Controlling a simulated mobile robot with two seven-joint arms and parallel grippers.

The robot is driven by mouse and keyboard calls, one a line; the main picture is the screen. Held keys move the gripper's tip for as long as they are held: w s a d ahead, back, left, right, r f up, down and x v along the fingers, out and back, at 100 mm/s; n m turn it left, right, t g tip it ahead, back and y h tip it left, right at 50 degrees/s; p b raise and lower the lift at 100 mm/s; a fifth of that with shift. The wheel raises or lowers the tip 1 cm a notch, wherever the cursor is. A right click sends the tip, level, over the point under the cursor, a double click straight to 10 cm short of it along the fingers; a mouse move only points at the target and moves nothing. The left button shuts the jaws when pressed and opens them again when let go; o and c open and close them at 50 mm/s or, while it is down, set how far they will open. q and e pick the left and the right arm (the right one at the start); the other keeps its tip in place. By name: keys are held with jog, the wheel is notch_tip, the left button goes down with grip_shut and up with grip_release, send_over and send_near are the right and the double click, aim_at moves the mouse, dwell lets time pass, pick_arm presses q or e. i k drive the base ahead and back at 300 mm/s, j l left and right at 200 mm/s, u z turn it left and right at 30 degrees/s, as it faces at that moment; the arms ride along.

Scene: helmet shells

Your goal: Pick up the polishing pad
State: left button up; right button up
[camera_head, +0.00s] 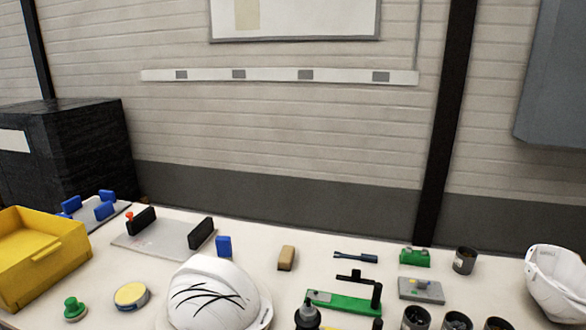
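A round pad with a yellow top and a darker rim (131,295) lies flat on the white table, left of the front middle; it looks like the polishing pad. A green knobbed disc (74,308) sits to its left. A white helmet shell (208,290) with black curved marks stands to its right, with a small gap between them. A tan block (286,258) lies farther back. Neither of my grippers is in view.
A yellow bin (40,258) stands at the left. A grey plate with black blocks (165,238) lies behind the pad. A green clamp-like tool (343,303), several dark cups (465,260) and another white helmet shell (556,285) are at the right.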

aim_at(75, 310)
jog(key=u, duration=1.5)
